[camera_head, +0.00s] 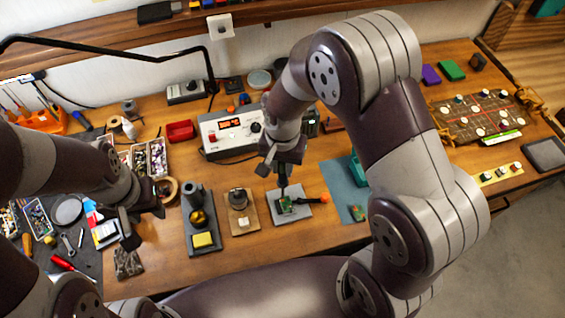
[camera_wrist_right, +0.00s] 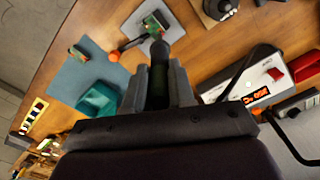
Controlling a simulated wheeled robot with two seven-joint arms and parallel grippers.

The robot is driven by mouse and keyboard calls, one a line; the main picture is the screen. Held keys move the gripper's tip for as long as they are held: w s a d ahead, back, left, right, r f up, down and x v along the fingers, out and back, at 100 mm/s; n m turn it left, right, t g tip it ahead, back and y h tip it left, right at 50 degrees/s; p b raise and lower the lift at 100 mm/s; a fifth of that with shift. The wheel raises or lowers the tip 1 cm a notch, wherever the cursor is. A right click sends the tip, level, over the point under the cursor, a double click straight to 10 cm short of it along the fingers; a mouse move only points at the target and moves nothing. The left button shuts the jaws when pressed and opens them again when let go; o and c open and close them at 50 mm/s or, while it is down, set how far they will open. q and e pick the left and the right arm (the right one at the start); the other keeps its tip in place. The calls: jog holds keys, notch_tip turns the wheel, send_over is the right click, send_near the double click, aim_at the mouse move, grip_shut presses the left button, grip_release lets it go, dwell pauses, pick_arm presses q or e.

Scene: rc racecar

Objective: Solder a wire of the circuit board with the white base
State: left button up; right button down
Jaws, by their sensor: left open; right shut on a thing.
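A small green circuit board (camera_head: 286,205) sits on a light grey-white base plate (camera_head: 301,214); the board also shows in the right wrist view (camera_wrist_right: 154,22). My right gripper (camera_head: 284,178) is shut on a dark cylindrical handle (camera_wrist_right: 159,72), which looks like a soldering iron. The tool points down and its lower end is just above or at the board; contact cannot be told. A black tool with an orange end (camera_head: 322,199) lies at the plate's right side. My left gripper (camera_head: 146,222) is open and empty at the left of the table.
A white station with a red display (camera_head: 228,130) stands behind. A grey stand with a yellow sponge (camera_head: 203,240) and a wooden block (camera_head: 241,224) are left of the board. A teal mat (camera_head: 343,182) with another green board (camera_head: 357,213) lies to the right.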

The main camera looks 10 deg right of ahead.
jog(key=shift+f+b, duration=0.45)
jog(key=shift+f, duration=0.15)
dwell(1.5)
dwell(1.7)
jog(key=shift+p, duration=0.3)
notch_tip(320, 180, up, 6)
jog(key=p, duration=0.5)
jog(key=shift+r+p, duration=0.1)
jog(key=shift+p, duration=0.2)
